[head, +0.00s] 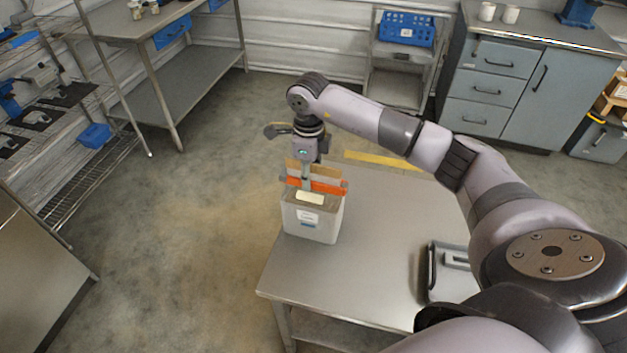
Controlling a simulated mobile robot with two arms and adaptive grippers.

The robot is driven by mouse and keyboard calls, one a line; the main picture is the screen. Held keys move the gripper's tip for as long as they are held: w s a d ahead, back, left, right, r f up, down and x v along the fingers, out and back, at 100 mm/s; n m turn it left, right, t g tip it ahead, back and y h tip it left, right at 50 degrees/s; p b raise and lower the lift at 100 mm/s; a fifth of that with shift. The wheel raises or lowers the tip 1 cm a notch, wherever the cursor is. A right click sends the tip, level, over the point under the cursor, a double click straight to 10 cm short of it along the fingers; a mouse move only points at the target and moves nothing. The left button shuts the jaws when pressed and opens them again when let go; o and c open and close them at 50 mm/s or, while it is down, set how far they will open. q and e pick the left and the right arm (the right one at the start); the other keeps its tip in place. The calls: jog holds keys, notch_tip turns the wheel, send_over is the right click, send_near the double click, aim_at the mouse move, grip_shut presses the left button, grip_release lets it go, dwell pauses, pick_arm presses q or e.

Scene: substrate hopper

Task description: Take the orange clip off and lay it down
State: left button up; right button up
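The orange clip (328,187) lies across the top of a pale grey hopper bin (313,222) at the table's left back corner. A brown, bag-like edge (293,167) shows just behind the clip. My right gripper (306,184) points down over the bin, its fingers at the clip and covering part of it. I cannot tell whether the fingers are closed on the clip or only in front of it. A cream-coloured block (310,198) shows at the bin's front rim, below the fingers. My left gripper is not in view.
The bin stands on a steel table (345,280) whose middle and front are bare. A grey tray-like item with a dark handle (445,272) lies at the table's right, near my arm. Shelves, drawers and a bench stand farther back.

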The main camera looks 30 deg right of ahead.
jog(key=c, duration=0.6)
jog(key=shift+r, duration=0.1)
notch_tip(320, 180, up, 12)
jog(key=b, duration=0.3)
jog(key=shift+w+f, duration=0.1)
jog(key=shift+f, duration=0.15)
notch_tip(320, 180, up, 15)
jog(key=p, duration=0.8)
jog(key=shift+r, duration=0.2)
